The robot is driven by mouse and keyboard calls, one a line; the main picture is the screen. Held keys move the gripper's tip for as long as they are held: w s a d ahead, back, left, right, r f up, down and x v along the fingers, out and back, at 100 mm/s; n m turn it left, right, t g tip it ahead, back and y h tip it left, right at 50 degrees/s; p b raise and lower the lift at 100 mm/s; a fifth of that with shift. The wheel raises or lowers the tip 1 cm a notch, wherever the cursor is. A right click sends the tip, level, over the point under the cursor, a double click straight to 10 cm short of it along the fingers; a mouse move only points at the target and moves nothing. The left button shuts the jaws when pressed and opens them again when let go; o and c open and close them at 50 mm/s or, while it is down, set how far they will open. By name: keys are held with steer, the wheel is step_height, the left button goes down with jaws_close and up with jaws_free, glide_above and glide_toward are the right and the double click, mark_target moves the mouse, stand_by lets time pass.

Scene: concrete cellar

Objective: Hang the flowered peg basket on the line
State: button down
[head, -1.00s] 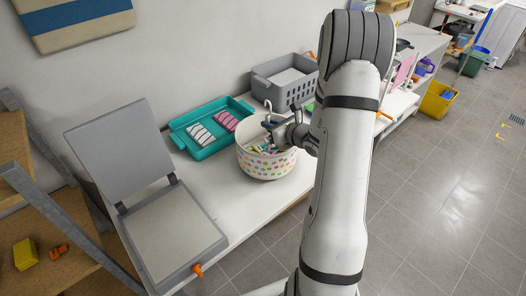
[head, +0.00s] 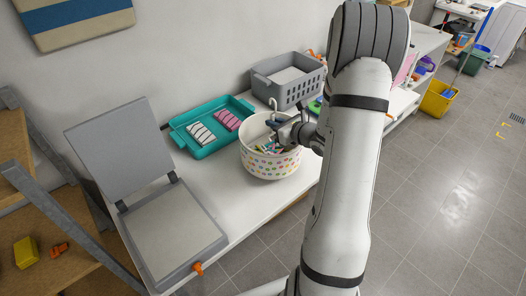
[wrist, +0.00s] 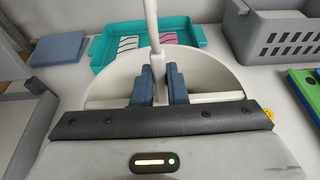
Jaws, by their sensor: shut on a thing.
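The peg basket (head: 270,167) is round and white with a multicoloured flower-like pattern, and it holds several pegs. It is upright, over the white bench top in the head view; I cannot tell whether it touches the bench. Its pale hook stem rises from the middle, and the rim and inner wall (wrist: 205,72) show in the wrist view. My gripper (head: 280,125) is at the basket's centre. In the wrist view its blue-grey fingers (wrist: 158,78) are shut on the stem. No line shows in these frames.
A teal tray (head: 193,147) with striped packets lies behind left of the basket. A grey crate (head: 292,92) stands behind it. A grey hinged-lid device (head: 165,235) sits on the left of the bench (head: 222,200). Tiled floor (head: 450,190) is open to the right.

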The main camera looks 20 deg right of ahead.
steer(key=s+d, duration=0.2)
steer(key=s, duration=0.4)
steer(key=shift+s+d+b, duration=0.15)
steer(key=shift+s+b, duration=0.05)
steer(key=shift+b, duration=0.25)
steer(key=shift+s, duration=0.1)
stand_by(0.4)
